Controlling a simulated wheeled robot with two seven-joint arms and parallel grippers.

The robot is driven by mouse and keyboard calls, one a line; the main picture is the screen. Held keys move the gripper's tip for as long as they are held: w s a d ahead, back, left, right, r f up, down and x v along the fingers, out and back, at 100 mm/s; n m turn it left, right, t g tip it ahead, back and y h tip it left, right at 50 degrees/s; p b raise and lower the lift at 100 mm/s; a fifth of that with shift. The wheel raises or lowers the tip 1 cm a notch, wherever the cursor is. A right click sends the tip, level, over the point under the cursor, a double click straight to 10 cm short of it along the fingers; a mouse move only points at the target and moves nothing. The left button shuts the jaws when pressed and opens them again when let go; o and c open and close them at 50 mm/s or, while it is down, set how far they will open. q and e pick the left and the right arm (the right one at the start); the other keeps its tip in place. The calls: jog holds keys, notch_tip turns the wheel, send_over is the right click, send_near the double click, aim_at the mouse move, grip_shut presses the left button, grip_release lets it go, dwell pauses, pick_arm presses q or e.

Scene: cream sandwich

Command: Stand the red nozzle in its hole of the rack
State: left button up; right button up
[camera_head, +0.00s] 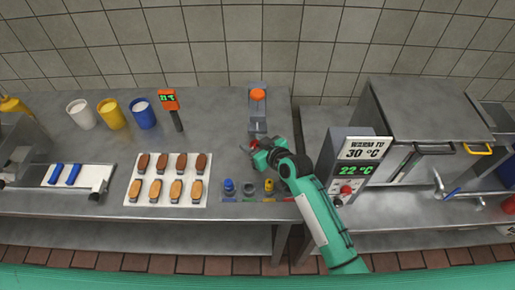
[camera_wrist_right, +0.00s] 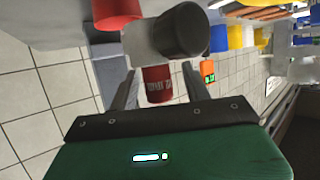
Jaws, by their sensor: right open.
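The red nozzle shows in the right wrist view (camera_wrist_right: 157,86), between the two fingers of my open right gripper (camera_wrist_right: 160,80). It sits at the end of a white and dark cylinder of the dispenser. I cannot tell whether the fingers touch it. In the head view, the right gripper (camera_head: 252,147) is just in front of the dispenser (camera_head: 258,105), and the nozzle is mostly hidden by it. The rack (camera_head: 240,200) lies nearer, at the table's front edge, with a blue nozzle, a grey ring-like piece and a yellow nozzle. A red mark shows at its right end. My left gripper is not in view.
A white board (camera_head: 168,200) with several brown and tan biscuits lies left of the rack. A small orange display (camera_head: 168,99) stands behind it, beside white, yellow and blue cups. A warming unit (camera_head: 353,165) stands on the right. Bare tabletop lies between dispenser and board.

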grip_shut()
dwell(0.4)
